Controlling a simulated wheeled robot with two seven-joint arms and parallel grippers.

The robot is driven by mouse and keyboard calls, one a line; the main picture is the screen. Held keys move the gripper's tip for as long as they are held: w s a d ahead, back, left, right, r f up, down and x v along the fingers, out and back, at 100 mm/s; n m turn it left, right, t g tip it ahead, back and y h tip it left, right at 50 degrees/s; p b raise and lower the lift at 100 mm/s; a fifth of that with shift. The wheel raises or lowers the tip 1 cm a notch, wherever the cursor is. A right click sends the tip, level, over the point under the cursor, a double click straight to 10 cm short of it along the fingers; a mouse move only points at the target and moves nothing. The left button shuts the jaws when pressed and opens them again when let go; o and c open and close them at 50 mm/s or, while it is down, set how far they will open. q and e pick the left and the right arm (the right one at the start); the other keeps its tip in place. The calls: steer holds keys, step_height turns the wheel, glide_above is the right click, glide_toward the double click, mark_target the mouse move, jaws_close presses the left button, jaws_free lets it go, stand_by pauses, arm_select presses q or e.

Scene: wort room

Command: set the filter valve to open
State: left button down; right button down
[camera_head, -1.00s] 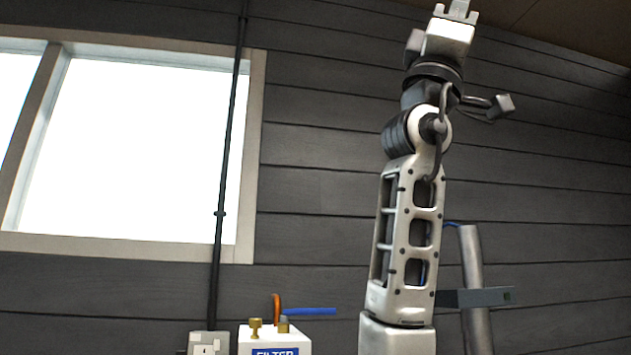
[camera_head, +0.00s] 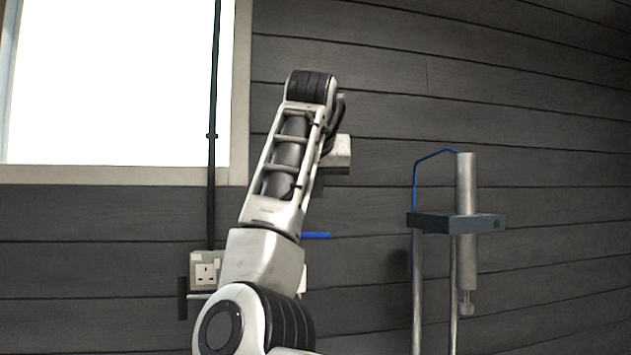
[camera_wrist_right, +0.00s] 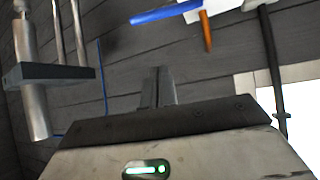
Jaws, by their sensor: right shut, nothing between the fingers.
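The filter valve's blue lever (camera_head: 315,236) shows in the head view just right of my right arm, lying level and pointing right. The white box that carries it is almost wholly hidden behind my arm; its FILTER label is hidden now. In the right wrist view, the blue lever (camera_wrist_right: 165,12) is at the top edge, beside an orange part (camera_wrist_right: 206,32) and a piece of the white box (camera_wrist_right: 230,8). My right gripper (camera_wrist_right: 157,75) is shut and empty, apart from the lever. The left gripper is not in view.
A socket (camera_head: 206,270) is on the plank wall left of the box, below a dark vertical pipe (camera_head: 212,150) and a bright window (camera_head: 120,80). A metal cylinder (camera_head: 466,185) on a grey bracket (camera_head: 440,222) stands to the right. The wall between is bare.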

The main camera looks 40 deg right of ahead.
steer(key=shift+w+d+f+p, duration=0.25)
steer(key=shift+f, duration=0.8)
steer(key=shift+w+d+f+p, duration=0.25)
steer(key=shift+d+f, duration=0.05)
steer(key=shift+f, duration=0.75)
steer(key=shift+w+d+f+p, duration=0.25)
steer(key=shift+f, duration=0.8)
steer(key=shift+a, duration=0.1)
steer(key=shift+m, duration=0.3)
steer(key=shift+s+a+g+h+b, duration=0.1)
steer(key=shift+s+g+h+b, duration=0.1)
steer(key=shift+g+h+b, duration=0.15)
steer(key=shift+a+m, duration=0.1)
steer(key=shift+m, duration=0.2)
